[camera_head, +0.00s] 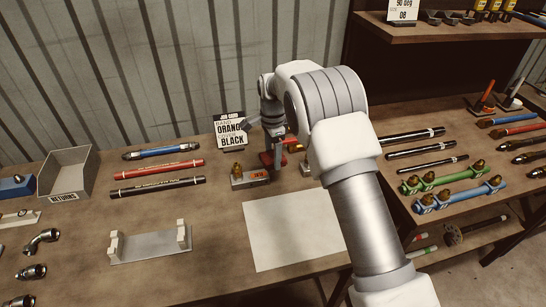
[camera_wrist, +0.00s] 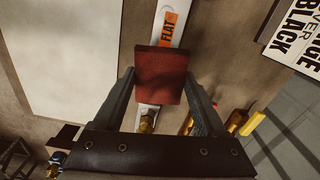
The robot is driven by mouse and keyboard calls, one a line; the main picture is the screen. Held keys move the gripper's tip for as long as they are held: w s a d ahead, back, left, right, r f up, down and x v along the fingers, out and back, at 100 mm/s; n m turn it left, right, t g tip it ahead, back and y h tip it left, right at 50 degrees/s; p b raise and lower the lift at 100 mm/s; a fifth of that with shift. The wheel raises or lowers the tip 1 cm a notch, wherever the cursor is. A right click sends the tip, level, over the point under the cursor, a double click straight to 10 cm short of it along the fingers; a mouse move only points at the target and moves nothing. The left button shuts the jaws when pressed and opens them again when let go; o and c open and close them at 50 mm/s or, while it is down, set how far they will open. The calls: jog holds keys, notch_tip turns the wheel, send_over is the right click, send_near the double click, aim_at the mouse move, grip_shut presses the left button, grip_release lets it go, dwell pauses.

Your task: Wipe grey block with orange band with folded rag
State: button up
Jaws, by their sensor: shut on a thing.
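The grey block (camera_head: 243,182) lies on the bench with a brass fitting on its left end and an orange band near its right end. In the wrist view, the grey block (camera_wrist: 176,8) runs down from the top edge, its orange band lettered "FLAT". My gripper (camera_head: 270,155) is shut on the folded rag (camera_wrist: 160,75), a dark red pad between the fingers. The rag, also in the head view (camera_head: 266,160), is at the block's right end and hides part of it in the wrist view. I cannot tell whether they touch.
A sign (camera_head: 230,130) stands behind the block. A white sheet (camera_head: 290,235) lies in front. Red and black rods (camera_head: 155,176) lie left, with a grey returns bin (camera_head: 68,175) beyond. A grey holder (camera_head: 150,248) stands front left. Another brass-topped piece (camera_wrist: 147,120) is close to the rag.

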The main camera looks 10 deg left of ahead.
jog(key=shift+r, duration=0.75)
jog(key=shift+r, duration=0.15)
jog(key=shift+r+p, duration=1.15)
jog(key=shift+r, duration=0.3)
jog(key=shift+s+f, duration=0.1)
